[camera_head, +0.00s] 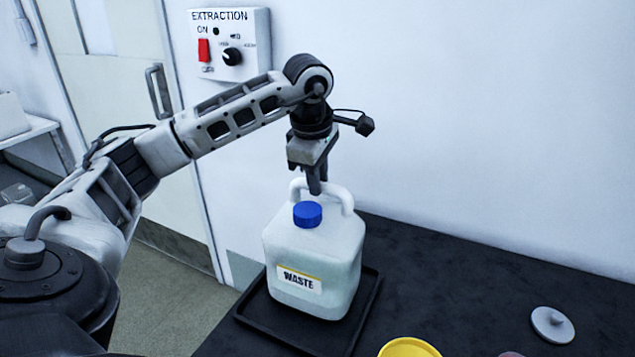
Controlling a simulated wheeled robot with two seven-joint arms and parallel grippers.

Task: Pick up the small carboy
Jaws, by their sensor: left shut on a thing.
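The small carboy (338,245) is a white jug with a blue cap and a label reading WASTE. It stands upright in or just over a black tray (367,307) on the dark bench; I cannot tell whether its base touches the tray. My left gripper (315,188) points down from above and is shut on the carboy's top handle, behind the blue cap. The fingertips are partly hidden by the handle. My right gripper is not in view.
A yellow round thing (408,348) is at the bottom edge, and a grey disc-like lid (552,324) lies at the right. An EXTRACTION control box (231,42) is on the wall behind my left arm.

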